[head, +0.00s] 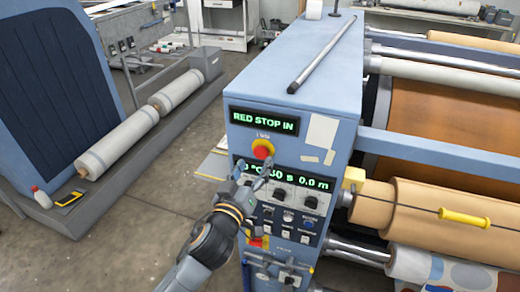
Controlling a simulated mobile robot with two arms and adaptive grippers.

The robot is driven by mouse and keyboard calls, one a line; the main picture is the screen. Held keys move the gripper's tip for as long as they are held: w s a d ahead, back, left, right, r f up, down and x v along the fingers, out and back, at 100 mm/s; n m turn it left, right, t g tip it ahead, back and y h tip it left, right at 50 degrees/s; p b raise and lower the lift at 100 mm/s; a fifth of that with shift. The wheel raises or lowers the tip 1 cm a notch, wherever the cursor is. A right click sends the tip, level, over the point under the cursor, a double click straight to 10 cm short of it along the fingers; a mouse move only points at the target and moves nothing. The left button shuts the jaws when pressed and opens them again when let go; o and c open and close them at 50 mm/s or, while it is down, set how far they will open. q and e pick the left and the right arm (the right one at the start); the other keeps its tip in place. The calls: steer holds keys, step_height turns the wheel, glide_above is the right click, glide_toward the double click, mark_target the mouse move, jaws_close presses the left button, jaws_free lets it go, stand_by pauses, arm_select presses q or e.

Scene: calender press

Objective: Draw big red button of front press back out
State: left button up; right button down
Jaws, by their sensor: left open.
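The front press (290,75) is a blue cabinet in the middle of the head view. The big red button (263,148) sits on a yellow base on its front face, below a display (263,121) that reads "RED STOP IN". My left gripper (255,172) is open just below the button, with its fingers pointing up towards it. My arm hides part of the lower control panel. My right gripper is not in view.
A second display (300,183) and several knobs and switches lie right beside the gripper. Brown rollers (420,210) stick out to the right. A grey rod (320,55) lies on the cabinet top. The concrete floor (130,220) at left is open.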

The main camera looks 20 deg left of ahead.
mark_target(260, 154)
arm_select(q)
steer(key=w+p, duration=0.1)
steer(key=w, duration=0.4)
steer(key=shift+d, duration=0.1)
